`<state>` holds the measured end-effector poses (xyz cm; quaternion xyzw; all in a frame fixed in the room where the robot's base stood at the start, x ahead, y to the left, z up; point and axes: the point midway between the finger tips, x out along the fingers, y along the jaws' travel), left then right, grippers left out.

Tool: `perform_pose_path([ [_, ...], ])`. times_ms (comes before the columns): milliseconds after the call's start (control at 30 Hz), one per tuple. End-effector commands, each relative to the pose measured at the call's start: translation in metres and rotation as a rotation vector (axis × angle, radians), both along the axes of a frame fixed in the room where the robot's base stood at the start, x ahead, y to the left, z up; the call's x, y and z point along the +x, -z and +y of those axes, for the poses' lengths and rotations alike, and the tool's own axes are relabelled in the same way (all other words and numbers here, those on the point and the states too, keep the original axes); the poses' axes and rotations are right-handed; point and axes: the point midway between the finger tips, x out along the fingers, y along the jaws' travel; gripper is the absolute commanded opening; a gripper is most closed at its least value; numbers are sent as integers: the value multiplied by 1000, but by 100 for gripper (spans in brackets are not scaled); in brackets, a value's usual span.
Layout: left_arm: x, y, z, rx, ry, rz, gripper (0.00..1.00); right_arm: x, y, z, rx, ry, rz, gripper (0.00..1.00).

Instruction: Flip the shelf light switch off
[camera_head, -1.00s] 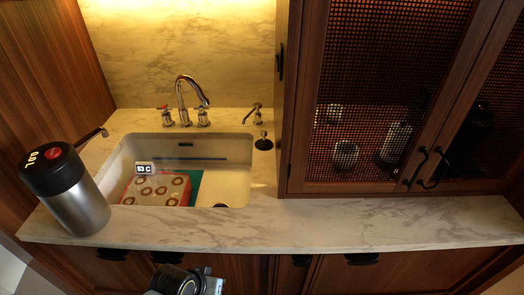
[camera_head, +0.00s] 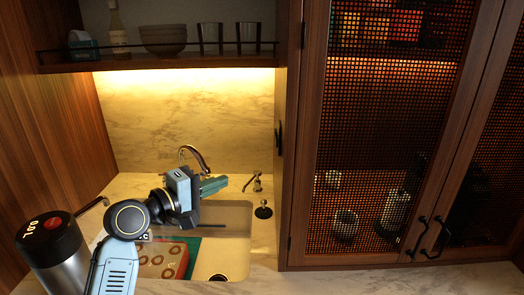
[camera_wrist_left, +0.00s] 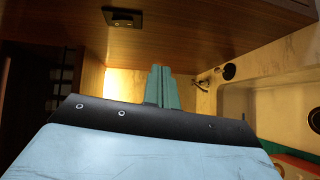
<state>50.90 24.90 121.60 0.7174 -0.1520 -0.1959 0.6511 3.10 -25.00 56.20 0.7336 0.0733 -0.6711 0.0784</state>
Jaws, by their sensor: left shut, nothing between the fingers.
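The shelf light switch appears as a small dark plate (camera_head: 279,132) on the left side of the wooden cabinet, seen almost edge-on. In the left wrist view a black switch plate (camera_wrist_left: 122,18) sits on the wood panel at the top. Its lever position is too small to tell. The shelf light is lit and glows on the marble backsplash (camera_head: 180,125). My left gripper (camera_head: 214,186) is shut and empty above the sink, pointing right, below and left of the switch and apart from it. Its teal fingers (camera_wrist_left: 161,86) point toward the panel side in the wrist view. My right gripper is not in view.
A wooden shelf (camera_head: 160,63) with glasses, a bowl and a bottle hangs above the sink. The faucet (camera_head: 195,157) stands behind my gripper. A soap dispenser (camera_head: 256,182) is at the right. A steel canister (camera_head: 53,255) stands at left. Mesh cabinet doors (camera_head: 385,140) fill the right.

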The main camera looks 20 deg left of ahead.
Motion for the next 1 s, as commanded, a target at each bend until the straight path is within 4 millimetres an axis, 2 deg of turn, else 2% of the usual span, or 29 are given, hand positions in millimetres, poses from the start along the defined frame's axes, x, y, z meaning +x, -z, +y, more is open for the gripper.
perform_pose_path([
  [33,6,-24,6,-79,-2,-31,0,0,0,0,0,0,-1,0],
  [100,9,-43,11,-162,2,-55,0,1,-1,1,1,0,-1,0],
  [200,11,-57,15,-220,6,-71,0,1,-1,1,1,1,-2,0],
  [533,11,-58,15,-226,7,-71,0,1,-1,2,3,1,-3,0],
  [667,18,-60,10,-228,8,-71,0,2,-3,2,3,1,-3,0],
  [767,31,-61,4,-227,9,-70,0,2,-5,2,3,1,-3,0],
  [1000,75,-67,-22,-227,9,-70,0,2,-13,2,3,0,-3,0],
])
